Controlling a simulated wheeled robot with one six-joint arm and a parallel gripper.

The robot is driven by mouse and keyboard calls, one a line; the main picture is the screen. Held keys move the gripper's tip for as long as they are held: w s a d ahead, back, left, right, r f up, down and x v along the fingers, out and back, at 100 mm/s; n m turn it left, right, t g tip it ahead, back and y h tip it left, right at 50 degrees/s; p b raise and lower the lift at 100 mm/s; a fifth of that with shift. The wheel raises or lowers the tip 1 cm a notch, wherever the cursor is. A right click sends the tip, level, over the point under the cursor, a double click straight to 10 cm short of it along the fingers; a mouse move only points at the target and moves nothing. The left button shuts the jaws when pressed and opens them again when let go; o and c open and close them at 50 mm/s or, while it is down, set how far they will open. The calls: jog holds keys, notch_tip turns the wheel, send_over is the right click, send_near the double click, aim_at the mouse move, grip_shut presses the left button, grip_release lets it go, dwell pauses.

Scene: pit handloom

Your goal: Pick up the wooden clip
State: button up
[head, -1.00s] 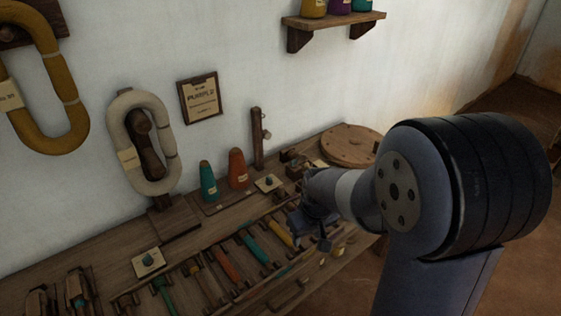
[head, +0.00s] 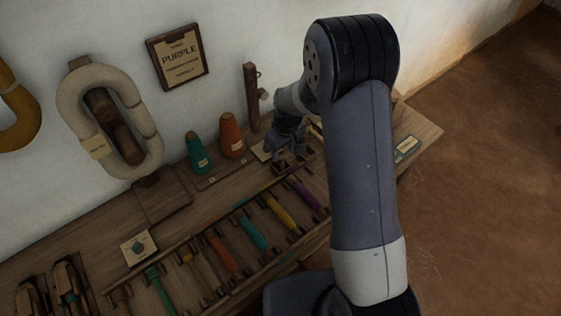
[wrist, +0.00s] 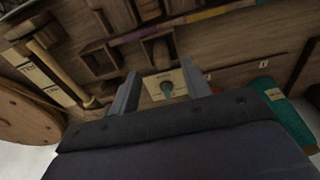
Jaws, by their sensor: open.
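My gripper (head: 289,158) is open above the far right part of the wooden bench, in front of the wall. In the wrist view its two fingers (wrist: 160,76) stand apart, with a pale card bearing a teal knob (wrist: 166,88) showing between them. A small wooden piece (wrist: 161,52) lies just beyond the fingertips in a dark wooden holder; it may be the wooden clip, but I cannot tell. Nothing shows held between the fingers. In the head view my arm and gripper hide this part of the bench.
A rack of coloured rods, among them a yellow one (head: 281,213) and a purple one (head: 305,194), lies along the bench front. Teal (head: 197,153) and orange (head: 231,136) cones stand left of my gripper. A wooden post (head: 252,98) rises behind. A round wooden disc (wrist: 25,117) is nearby.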

aim_at(280, 157)
jog(key=shift+w+a+f, duration=0.1)
jog(key=shift+a+f, duration=0.05)
jog(key=shift+f, duration=0.7)
jog(key=shift+w+a+f, duration=0.1)
jog(key=shift+w+f, duration=0.05)
jog(key=shift+f, duration=0.75)
jog(key=shift+w+a+f, duration=0.1)
jog(key=shift+a+f, duration=0.05)
jog(key=shift+f, duration=0.7)
jog(key=shift+c, duration=0.5)
grip_shut()
